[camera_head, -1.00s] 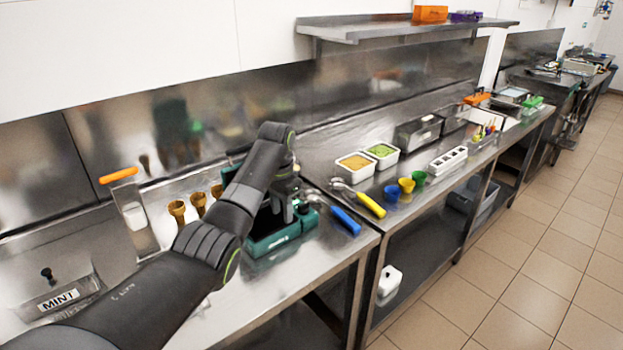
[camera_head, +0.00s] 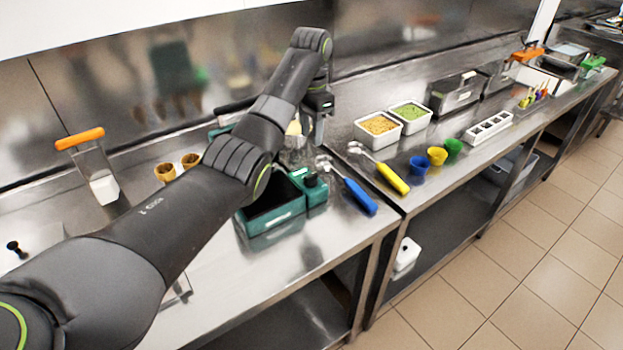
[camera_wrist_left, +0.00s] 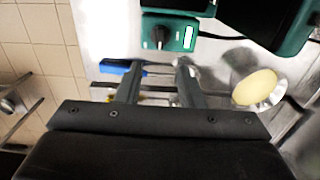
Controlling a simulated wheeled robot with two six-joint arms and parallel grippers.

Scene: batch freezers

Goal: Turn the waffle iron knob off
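The green-and-black waffle iron (camera_head: 270,216) stands on the steel counter, partly hidden behind my left arm. Its dark knob (camera_head: 311,180) sits on a small green housing at its right side. In the left wrist view the knob (camera_wrist_left: 159,36) shows near the top, its pointer line facing the gripper side. My left gripper (camera_head: 318,128) is above the counter behind the knob, apart from it. In the wrist view the left fingers (camera_wrist_left: 157,70) are spread with nothing held between them, and the knob lies just beyond their tips. My right gripper is not in view.
A blue-handled scoop (camera_head: 358,196) and a yellow-handled scoop (camera_head: 390,178) lie right of the waffle iron. A pale ball in a metal holder (camera_wrist_left: 256,88) is right of the fingers in the wrist view. Topping tubs (camera_head: 380,128) and coloured cups (camera_head: 437,157) stand farther right.

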